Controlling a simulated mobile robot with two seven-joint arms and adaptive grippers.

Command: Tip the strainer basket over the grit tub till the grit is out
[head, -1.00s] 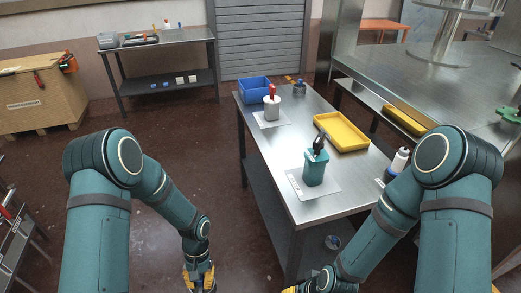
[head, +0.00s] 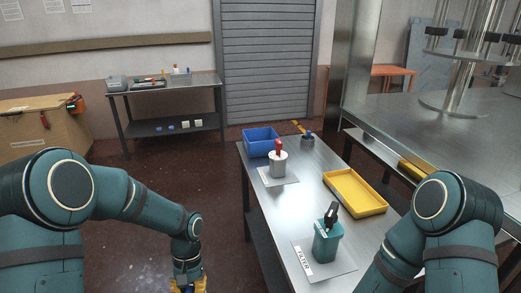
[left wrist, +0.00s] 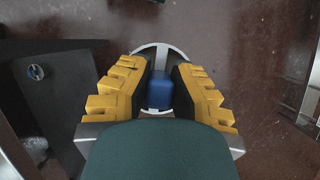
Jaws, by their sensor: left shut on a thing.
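My left gripper (head: 188,288) is at the bottom edge of the head view, over the floor left of the steel table. In the left wrist view its yellow fingers (left wrist: 160,72) are shut on a blue grip. A pale round rim shows around the blue grip; it looks like the strainer basket (left wrist: 160,93), but its inside and any grit are hidden. A blue tub (head: 261,142) and a shallow yellow tray (head: 355,192) stand on the table; I cannot tell which is the grit tub. My right gripper is out of view.
The steel table (head: 312,190) also holds a white canister (head: 278,164) with a red handle, a teal container (head: 326,243) with a black handle on a labelled mat, and a grey pot (head: 308,143). A side table (head: 165,88) stands at the back. Floor left of the steel table is clear.

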